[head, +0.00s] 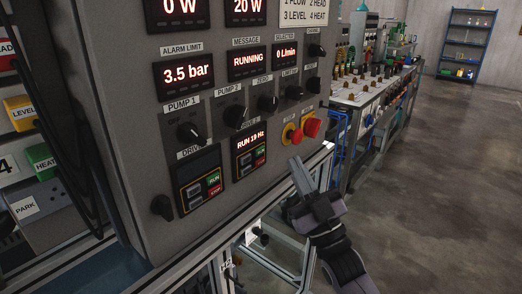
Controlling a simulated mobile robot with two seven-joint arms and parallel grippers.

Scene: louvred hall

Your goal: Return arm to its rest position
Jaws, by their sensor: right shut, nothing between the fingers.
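My right gripper (299,172) is in the lower middle of the head view, its arm coming in from the lower right. Its fingers are shut with nothing between them. The fingertips are just below the red and yellow stop buttons (311,127) on the grey control panel (140,110). I cannot tell whether they touch the panel; they appear apart from the buttons. My left gripper does not show.
The panel has black knobs (190,133), lit displays (184,74) and two drive units (249,156). An aluminium frame (210,256) stands below it. A bench with equipment (365,95) stands behind on the right. A blue shelf (467,45) is at the far wall. Floor at right is clear.

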